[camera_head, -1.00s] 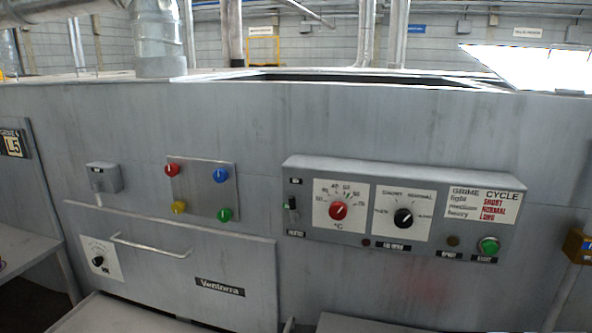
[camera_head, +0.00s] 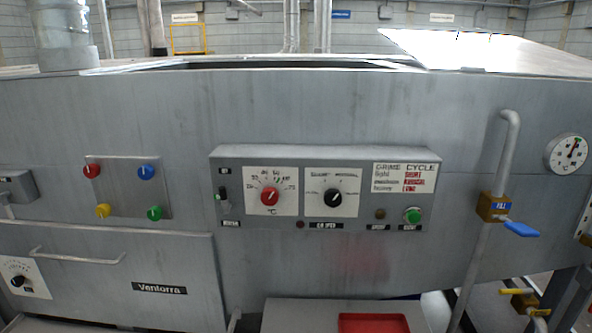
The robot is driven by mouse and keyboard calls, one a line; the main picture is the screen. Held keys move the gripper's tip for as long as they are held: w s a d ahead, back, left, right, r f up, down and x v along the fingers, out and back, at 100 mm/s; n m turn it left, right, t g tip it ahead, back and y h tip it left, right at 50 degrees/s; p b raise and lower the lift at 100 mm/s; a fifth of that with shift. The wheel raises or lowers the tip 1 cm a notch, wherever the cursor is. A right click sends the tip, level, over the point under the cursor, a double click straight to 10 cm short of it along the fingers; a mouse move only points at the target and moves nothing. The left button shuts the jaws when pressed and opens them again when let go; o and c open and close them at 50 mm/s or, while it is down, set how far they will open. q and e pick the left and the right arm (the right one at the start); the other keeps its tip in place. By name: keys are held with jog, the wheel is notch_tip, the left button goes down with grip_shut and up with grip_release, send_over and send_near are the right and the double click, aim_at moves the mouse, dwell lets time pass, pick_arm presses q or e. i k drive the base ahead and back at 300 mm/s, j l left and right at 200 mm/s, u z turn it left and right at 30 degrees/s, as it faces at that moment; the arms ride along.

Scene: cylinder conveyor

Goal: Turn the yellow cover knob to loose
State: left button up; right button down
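The yellow cover knob (camera_head: 103,210) is on a square metal plate (camera_head: 128,182) on the front of the grey machine, at the plate's lower left. A red knob (camera_head: 92,171) is above it, a blue knob (camera_head: 146,172) at the upper right and a green knob (camera_head: 155,213) at the lower right. The yellow knob's pointer is too small to read. Neither of my grippers is in view.
Right of the plate is a control box (camera_head: 325,153) with a red dial, a black dial and a green button. A drawer front with a bar handle (camera_head: 78,258) is below the plate. A pipe with a blue-handled valve (camera_head: 521,229) stands at the right. A red tray (camera_head: 374,324) is at the bottom.

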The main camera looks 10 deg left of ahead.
aim_at(102, 211)
jog(key=u, duration=1.2)
jog(key=j, duration=0.1)
